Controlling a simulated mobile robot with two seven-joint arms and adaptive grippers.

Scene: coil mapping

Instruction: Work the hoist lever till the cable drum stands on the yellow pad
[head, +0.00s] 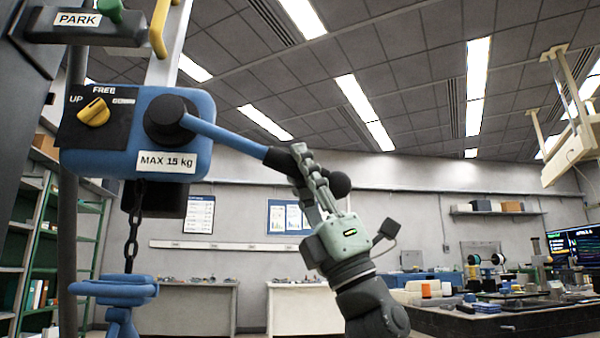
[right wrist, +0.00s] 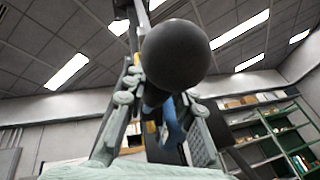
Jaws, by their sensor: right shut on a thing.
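The blue lever hoist (head: 150,128) hangs at the left of the head view, with a "MAX 15 kg" label. Its lever (head: 225,136) points right and slightly down, ending in a black grip and ball (head: 340,184). My right gripper (head: 308,172) is shut on the lever's grip, just inboard of the ball. In the right wrist view the ball (right wrist: 175,55) stands large before the fingers. A yellow selector knob (head: 93,112) sits among UP, FREE and a third, blurred label; its exact setting is unclear. A chain (head: 132,235) hangs below. The drum, yellow pad and my left gripper are not seen.
A blue fixture (head: 115,290) stands at the chain's lower end; whether they join is unclear. A PARK bracket (head: 75,22) with a green knob is above the hoist. Green shelving (head: 90,250) is at left, a cluttered bench (head: 500,318) at right. Space around the lever looks clear.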

